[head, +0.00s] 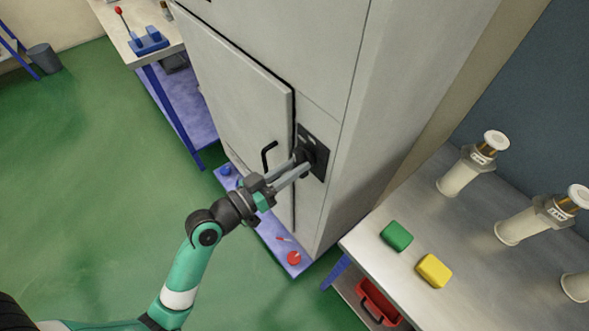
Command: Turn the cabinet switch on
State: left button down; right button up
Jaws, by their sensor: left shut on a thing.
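The tall grey cabinet (340,150) stands in the middle with its door (240,100) slightly ajar along its right edge. The cabinet switch (307,156) is a black knob on a dark plate (320,141) on the cabinet front, right of the door handle (268,155). My left gripper (303,164) reaches the switch from the lower left, and its two fingers are shut on the knob. The fingers hide part of the knob, so its exact turn angle is hard to tell. My right gripper is not in view.
A grey table (450,262) at the right bears a green block (396,236), a yellow block (434,270) and several white cylinders with capped tops. A red toolbox (378,303) sits below it. A workbench (135,45) stands at the upper left. Green floor is free at left.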

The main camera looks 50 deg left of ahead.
pick_arm(q)
jog(key=shift+m+b, duration=0.65)
jog(key=shift+m, duration=0.85)
jog(key=c, duration=0.7)
grip_release()
jog(key=s, duration=1.1)
jog(key=shift+s+a, duration=0.15)
jog(key=shift+s, duration=0.15)
